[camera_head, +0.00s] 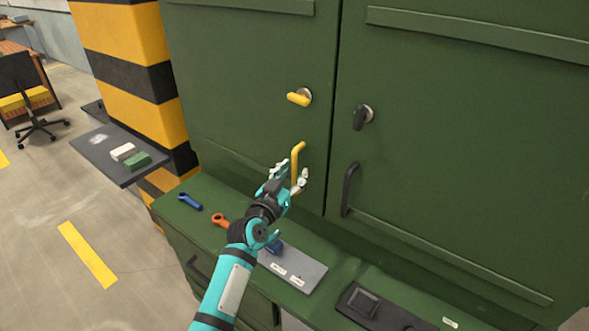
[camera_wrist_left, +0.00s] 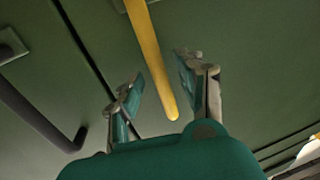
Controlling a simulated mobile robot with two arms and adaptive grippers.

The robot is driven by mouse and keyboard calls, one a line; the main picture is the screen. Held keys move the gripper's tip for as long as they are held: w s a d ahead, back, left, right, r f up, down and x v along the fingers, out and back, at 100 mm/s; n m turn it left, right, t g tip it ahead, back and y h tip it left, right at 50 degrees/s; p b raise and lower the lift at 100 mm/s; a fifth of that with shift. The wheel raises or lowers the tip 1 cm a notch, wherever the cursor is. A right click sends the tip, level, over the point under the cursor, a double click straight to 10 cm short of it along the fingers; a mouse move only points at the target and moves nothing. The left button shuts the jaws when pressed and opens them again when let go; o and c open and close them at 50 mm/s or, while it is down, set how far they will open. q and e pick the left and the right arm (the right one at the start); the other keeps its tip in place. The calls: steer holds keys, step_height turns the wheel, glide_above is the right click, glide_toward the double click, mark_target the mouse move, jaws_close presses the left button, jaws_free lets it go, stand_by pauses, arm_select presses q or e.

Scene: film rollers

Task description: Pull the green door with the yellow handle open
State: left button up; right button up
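The green door (camera_head: 240,75) with the yellow handle (camera_head: 295,165) is on the left of the cabinet front and looks shut. A yellow turn knob (camera_head: 299,97) sits above the handle. My left gripper (camera_head: 290,175) is at the handle's lower part, its fingers spread on either side. In the left wrist view, the yellow handle (camera_wrist_left: 155,70) runs down between the two open fingertips (camera_wrist_left: 160,85), with gaps visible on both sides. My right gripper is in neither view.
A second green door (camera_head: 460,140) with a black handle (camera_head: 349,190) adjoins on the right. Below, the ledge holds a blue wrench (camera_head: 190,201), an orange wrench (camera_head: 221,220) and a grey plate (camera_head: 300,270). A striped pillar (camera_head: 130,70) and a grey shelf (camera_head: 105,155) stand left.

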arm_select(q)
steer(key=shift+w+d, duration=0.25)
steer(key=shift+w, duration=0.35)
steer(key=shift+c, duration=0.3)
jaws_close()
